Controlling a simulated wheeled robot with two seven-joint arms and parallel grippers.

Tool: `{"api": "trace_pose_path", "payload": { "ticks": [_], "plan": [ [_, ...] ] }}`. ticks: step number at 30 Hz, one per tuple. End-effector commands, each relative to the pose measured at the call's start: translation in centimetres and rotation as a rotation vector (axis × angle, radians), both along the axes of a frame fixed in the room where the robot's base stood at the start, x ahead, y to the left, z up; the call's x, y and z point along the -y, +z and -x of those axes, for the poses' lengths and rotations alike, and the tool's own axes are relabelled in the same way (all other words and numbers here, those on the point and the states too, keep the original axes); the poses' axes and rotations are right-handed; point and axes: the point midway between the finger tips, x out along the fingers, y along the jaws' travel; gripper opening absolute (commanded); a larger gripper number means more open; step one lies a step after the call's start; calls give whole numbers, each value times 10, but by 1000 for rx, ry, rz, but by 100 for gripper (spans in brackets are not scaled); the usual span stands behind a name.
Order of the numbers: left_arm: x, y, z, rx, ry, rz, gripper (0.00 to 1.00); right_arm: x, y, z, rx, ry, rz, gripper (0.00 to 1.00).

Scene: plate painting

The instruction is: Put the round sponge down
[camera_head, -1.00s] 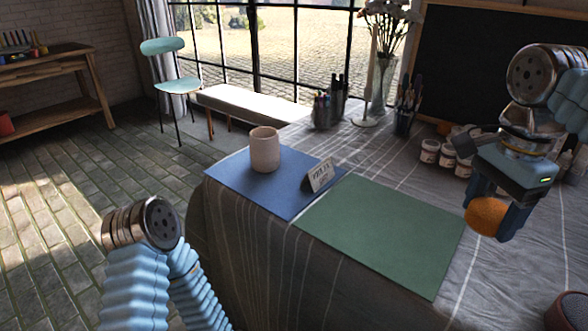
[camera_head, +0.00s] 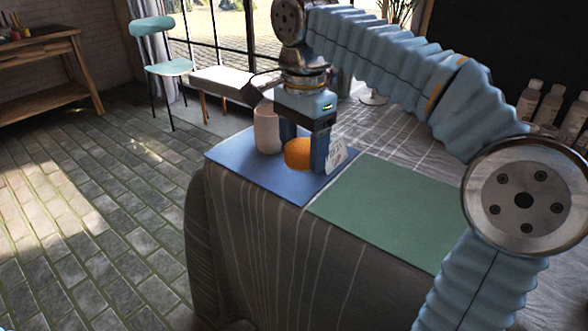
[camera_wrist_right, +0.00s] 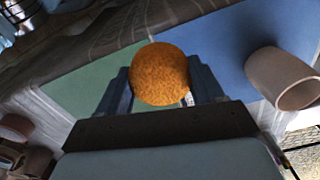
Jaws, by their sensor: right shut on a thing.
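The round orange sponge (camera_head: 299,153) is between the fingers of my right gripper (camera_head: 303,150), low over the blue mat (camera_head: 240,164). I cannot tell whether it touches the mat. The right wrist view shows the sponge (camera_wrist_right: 159,74) held between both fingertips, with the blue mat (camera_wrist_right: 225,60) behind it. My right gripper is shut on it and points down. A beige cup (camera_head: 267,131) stands on the blue mat just left of the gripper. My left gripper is not in view.
A green mat (camera_head: 385,205) lies bare to the right. White bottles (camera_head: 551,103) stand at the far right. The table's front edge is close to the mats.

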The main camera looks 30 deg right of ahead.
Motion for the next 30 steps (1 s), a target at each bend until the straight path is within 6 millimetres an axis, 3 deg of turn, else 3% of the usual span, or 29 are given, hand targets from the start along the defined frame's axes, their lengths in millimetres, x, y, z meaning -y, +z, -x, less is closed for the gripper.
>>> {"api": "trace_pose_path", "payload": {
  "ticks": [3,6,11,18,30],
  "plan": [
    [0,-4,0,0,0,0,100,9,-27,-20,-4,-1,0,42],
    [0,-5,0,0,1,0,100,14,-41,-31,-4,0,0,42],
    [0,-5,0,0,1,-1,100,17,-52,-40,-2,1,-1,42],
    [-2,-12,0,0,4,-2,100,20,-86,-47,-2,1,-1,42],
    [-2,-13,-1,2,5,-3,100,20,-93,-47,0,1,-1,42]
  ]
}}
